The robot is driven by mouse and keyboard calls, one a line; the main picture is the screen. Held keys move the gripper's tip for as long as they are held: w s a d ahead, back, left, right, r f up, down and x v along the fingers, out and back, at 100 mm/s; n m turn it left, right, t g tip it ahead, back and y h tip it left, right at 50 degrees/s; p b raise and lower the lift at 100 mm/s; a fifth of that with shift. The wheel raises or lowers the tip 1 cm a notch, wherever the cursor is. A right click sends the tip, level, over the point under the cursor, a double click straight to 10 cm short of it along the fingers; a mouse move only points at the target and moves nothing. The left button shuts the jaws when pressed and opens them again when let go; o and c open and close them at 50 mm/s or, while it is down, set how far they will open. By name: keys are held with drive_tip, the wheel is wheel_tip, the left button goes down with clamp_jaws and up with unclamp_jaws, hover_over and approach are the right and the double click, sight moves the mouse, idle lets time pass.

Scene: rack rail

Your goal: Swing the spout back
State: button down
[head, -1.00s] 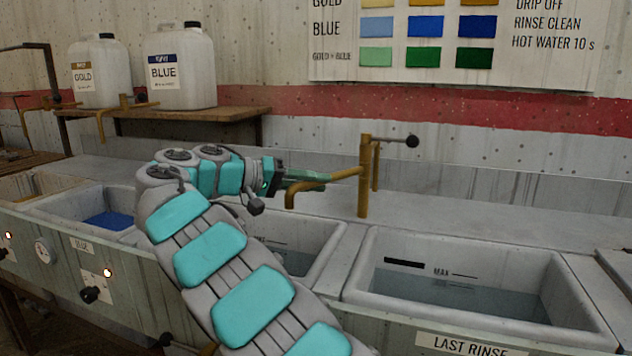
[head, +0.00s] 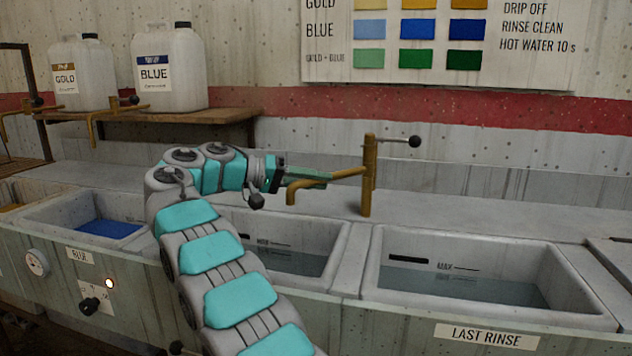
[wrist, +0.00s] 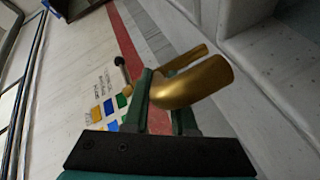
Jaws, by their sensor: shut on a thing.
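The brass spout (head: 333,177) reaches left from its upright brass post (head: 369,180), and its downturned end hangs over the middle basin. A lever with a dark knob (head: 413,141) sticks out to the right at the top of the post. My gripper (head: 305,180) comes in from the left and is shut on the spout near its bend. In the wrist view the spout (wrist: 190,85) lies between the two green fingers (wrist: 160,105). The fingers hide part of the spout.
The middle basin (head: 335,240) and the last rinse basin (head: 460,312) hold water, with a divider between them. A blue dye basin (head: 60,210) is at left. Two jugs, gold (head: 80,75) and blue (head: 170,70), stand on a shelf (head: 225,115). A colour chart (head: 435,75) hangs behind.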

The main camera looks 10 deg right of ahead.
drive_tip(key=shift+d, duration=0.1)
drive_tip(key=c, duration=0.7)
unclamp_jaws()
